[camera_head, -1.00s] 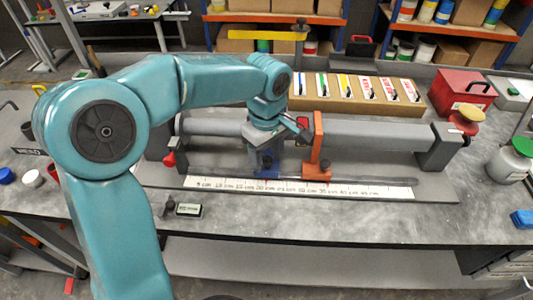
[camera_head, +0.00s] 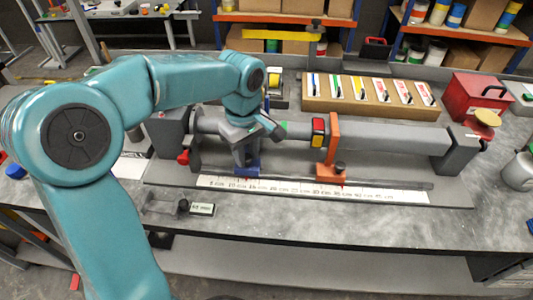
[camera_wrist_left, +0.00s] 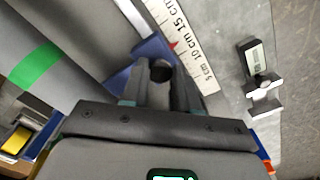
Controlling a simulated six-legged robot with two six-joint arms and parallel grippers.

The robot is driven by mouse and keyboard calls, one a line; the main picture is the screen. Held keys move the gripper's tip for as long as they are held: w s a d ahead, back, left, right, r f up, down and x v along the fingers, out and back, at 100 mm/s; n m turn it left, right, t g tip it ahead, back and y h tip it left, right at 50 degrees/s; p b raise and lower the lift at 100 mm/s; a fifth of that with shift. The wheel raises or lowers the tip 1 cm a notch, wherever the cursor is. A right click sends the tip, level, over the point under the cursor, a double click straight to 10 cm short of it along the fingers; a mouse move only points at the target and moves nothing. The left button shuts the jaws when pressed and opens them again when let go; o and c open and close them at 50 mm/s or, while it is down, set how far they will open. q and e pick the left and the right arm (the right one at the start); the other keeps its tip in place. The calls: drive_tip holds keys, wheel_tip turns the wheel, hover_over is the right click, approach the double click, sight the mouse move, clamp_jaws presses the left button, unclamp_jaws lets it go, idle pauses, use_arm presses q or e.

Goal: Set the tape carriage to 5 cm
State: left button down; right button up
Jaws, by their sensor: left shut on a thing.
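A blue carriage (camera_head: 248,171) sits on the rail in front of a long grey tube (camera_head: 375,134). My left gripper (camera_head: 245,158) is over it, shut on its dark knob (camera_wrist_left: 160,70), which shows between the fingers in the left wrist view. The carriage's small red pointer (camera_wrist_left: 173,45) stands between the 10 cm and 15 cm marks of the white scale (camera_head: 380,194). An orange carriage (camera_head: 333,150) stands farther right on the same rail. My gripper hides part of the blue carriage. My right gripper is not in view.
A small display box (camera_head: 202,209) lies in front of the scale's left end. A red lever (camera_head: 183,157) is at the tube's left end support. A cardboard tray of labelled cards (camera_head: 370,106) and a red box (camera_head: 478,96) stand behind.

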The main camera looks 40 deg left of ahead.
use_arm(q)
drive_tip(key=s+a, duration=0.1)
drive_tip(key=a, duration=0.1)
drive_tip(key=s+a, duration=0.2)
drive_tip(key=a, duration=0.1)
drive_tip(key=shift+s+a, duration=0.15)
drive_tip(key=shift+a, duration=0.15)
drive_tip(key=shift+s+a+r, duration=0.1)
drive_tip(key=shift+s+a, duration=0.05)
drive_tip(key=shift+a, duration=0.2)
